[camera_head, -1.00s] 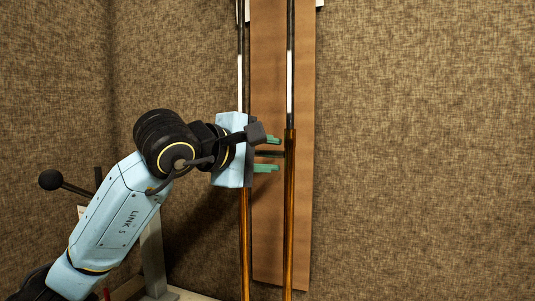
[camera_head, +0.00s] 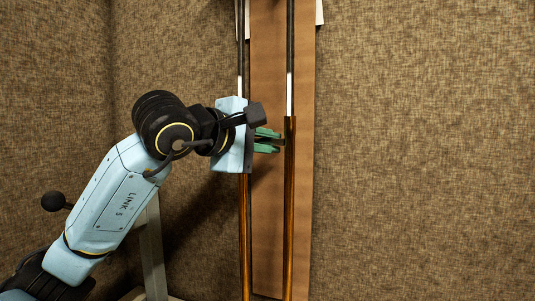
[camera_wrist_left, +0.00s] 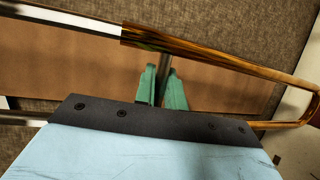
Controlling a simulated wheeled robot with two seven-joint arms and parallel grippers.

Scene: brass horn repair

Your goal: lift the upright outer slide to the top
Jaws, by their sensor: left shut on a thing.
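The outer slide (camera_head: 290,200) is a pair of upright brass-gold tubes. Dark inner tubes with a white lower section (camera_head: 290,95) run into its top. My left gripper (camera_head: 274,140) is shut on the slide's cross brace, just below the top of the gold tubes. The left wrist view shows the green fingers (camera_wrist_left: 163,88) on both sides of the grey brace (camera_wrist_left: 163,70). There the gold slide (camera_wrist_left: 205,50) lies across the picture with its bow (camera_wrist_left: 312,95) at the right. A short white stretch still shows above the gold tubes. My right gripper is not in view.
A brown board (camera_head: 270,230) stands upright behind the slide. White pieces (camera_head: 319,12) show behind its top. Woven brown wall panels (camera_head: 430,150) close off the back and left. The space right of the slide looks clear.

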